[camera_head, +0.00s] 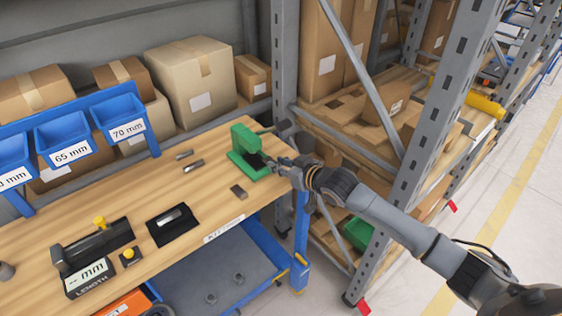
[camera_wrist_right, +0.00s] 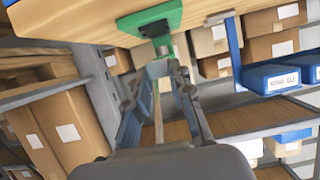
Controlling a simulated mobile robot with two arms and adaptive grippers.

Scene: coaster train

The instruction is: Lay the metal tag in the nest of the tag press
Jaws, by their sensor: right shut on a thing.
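The green tag press (camera_head: 243,160) stands near the right end of the wooden bench, with a dark part at its front. Its green base also shows at the top of the wrist view (camera_wrist_right: 172,18). My right gripper (camera_head: 278,162) is right beside the press, at its right front side. In the wrist view its two fingers (camera_wrist_right: 166,66) close on a small grey piece, the metal tag (camera_wrist_right: 158,69), seen just short of the press. The tag is too small to make out in the head view. The nest is not clearly seen. My left gripper is out of view.
A black pad (camera_head: 173,225) and a length gauge (camera_head: 88,284) are further left. Blue bins (camera_head: 118,118) hang behind. A rack upright (camera_head: 425,130) stands close to my right arm.

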